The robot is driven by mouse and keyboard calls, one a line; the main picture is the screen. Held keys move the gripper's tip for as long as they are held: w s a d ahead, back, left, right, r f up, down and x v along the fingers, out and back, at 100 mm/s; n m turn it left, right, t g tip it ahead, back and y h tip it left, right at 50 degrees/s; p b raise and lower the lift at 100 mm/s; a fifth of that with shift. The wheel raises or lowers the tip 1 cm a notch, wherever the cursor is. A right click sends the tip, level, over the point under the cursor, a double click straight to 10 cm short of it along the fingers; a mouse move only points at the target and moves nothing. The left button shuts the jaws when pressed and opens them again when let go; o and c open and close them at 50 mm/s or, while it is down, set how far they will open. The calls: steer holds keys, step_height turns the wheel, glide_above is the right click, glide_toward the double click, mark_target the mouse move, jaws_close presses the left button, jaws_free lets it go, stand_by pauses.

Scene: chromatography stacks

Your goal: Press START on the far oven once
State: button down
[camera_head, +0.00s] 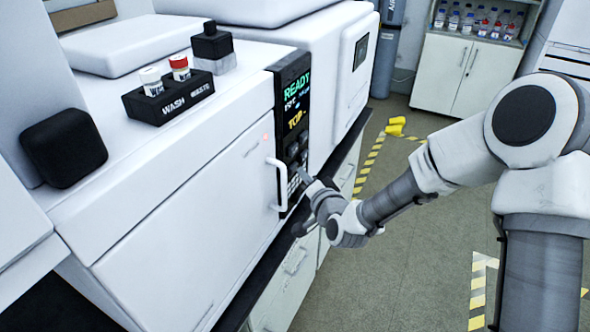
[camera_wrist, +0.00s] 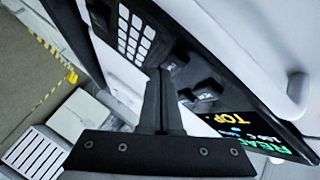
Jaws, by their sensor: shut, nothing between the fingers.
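A white oven (camera_head: 200,225) with a closed front door and a white handle (camera_head: 275,185) fills the middle of the head view. Its black control panel (camera_head: 284,120) has a lit display (camera_head: 295,92) reading READY and TOP, with dark buttons and a keypad below. In the wrist view the display (camera_wrist: 250,132), dark buttons (camera_wrist: 205,92) and pale keypad (camera_wrist: 135,32) show at an angle. My gripper (camera_head: 302,174) is shut and empty, its tip (camera_wrist: 160,74) in front of the panel between keypad and buttons. I cannot tell whether it touches. No START label is readable.
Another white instrument with a small screen (camera_head: 361,50) stands behind. A bottle cabinet (camera_head: 465,72) is at the back. Grey floor (camera_head: 415,235) at right is open, with yellow-striped tape.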

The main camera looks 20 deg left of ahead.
steer(key=shift+a, duration=0.4)
stand_by(0.6)
steer(key=shift+d+b, duration=0.4)
steer(key=shift+d, duration=0.5)
steer(key=shift+s+d, duration=0.2)
steer(key=shift+d, duration=2.3)
